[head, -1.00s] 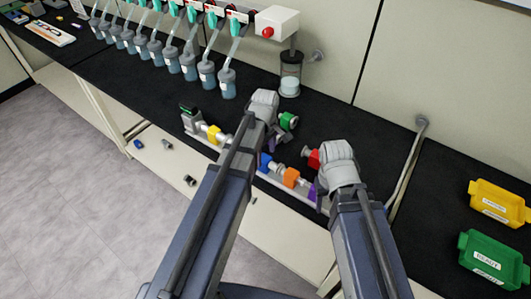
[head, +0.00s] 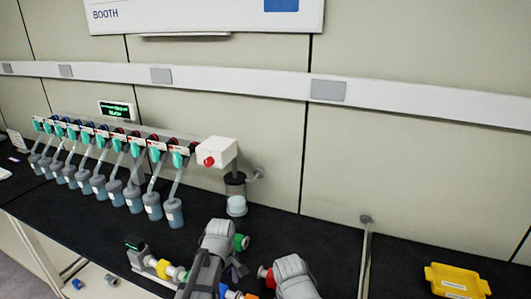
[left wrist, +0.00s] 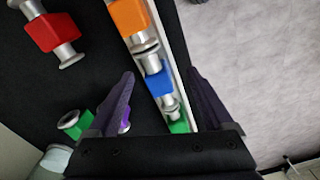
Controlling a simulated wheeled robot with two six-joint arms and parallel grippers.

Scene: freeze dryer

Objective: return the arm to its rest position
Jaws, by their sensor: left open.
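My left gripper (left wrist: 160,73) is open in the left wrist view, its two dark purple fingers spread above a pale rack strip. The blue valve piece (left wrist: 157,82) and a green piece (left wrist: 178,125) lie on the strip between the fingers, with an orange piece (left wrist: 130,16) beyond. I cannot tell whether the fingers touch anything. In the head view my left wrist (head: 218,238) hides its own fingers for the most part. My right wrist (head: 291,275) is at the bottom edge; its fingers are hidden.
A red valve piece (left wrist: 48,32) and another green piece (left wrist: 75,123) lie on the black bench beside the strip. Several flasks (head: 133,198) hang from a manifold behind my arms. A yellow bin (head: 456,281) stands at the right. Bare bench lies between.

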